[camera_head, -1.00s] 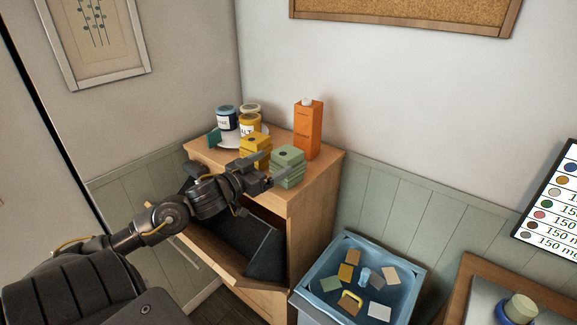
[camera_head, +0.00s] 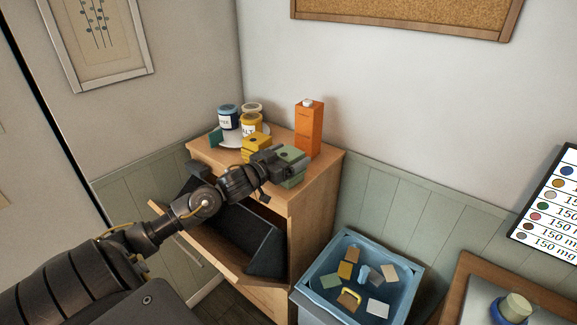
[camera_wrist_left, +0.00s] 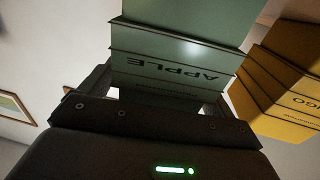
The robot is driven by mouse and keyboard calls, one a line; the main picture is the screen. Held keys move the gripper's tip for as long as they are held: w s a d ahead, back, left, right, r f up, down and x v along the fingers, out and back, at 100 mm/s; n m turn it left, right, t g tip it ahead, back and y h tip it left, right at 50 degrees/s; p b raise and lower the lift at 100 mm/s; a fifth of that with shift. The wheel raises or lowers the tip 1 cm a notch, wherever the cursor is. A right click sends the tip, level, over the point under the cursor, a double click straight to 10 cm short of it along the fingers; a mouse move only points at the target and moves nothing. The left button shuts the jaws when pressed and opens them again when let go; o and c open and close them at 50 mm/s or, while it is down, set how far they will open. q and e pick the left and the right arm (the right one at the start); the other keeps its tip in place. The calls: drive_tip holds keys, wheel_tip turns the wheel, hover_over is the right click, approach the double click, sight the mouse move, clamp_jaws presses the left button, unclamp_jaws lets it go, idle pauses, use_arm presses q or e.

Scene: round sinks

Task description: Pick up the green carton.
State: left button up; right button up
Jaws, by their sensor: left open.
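The green carton (camera_head: 294,182) stands on the wooden cabinet top, near its front right edge; its side shows several stacked layers. In the left wrist view the green carton (camera_wrist_left: 178,67) shows the word APPLE upside down. My left gripper (camera_head: 284,166) is at the carton and hides part of it in the head view. In the wrist view its fingers are apart, one on each side of the carton's lower part. I cannot tell whether they touch it. My right gripper is not in view.
A yellow carton (camera_head: 256,143) stands close beside the green one, also in the wrist view (camera_wrist_left: 275,95). An orange bottle-like carton (camera_head: 309,130) stands behind. Jars (camera_head: 229,119) sit on a white plate. An open drawer (camera_head: 235,275) and a blue bin (camera_head: 335,292) are below.

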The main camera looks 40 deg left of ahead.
use_arm(q)
drive_tip(key=c, duration=1.1)
drive_tip(key=shift+o, duration=0.2)
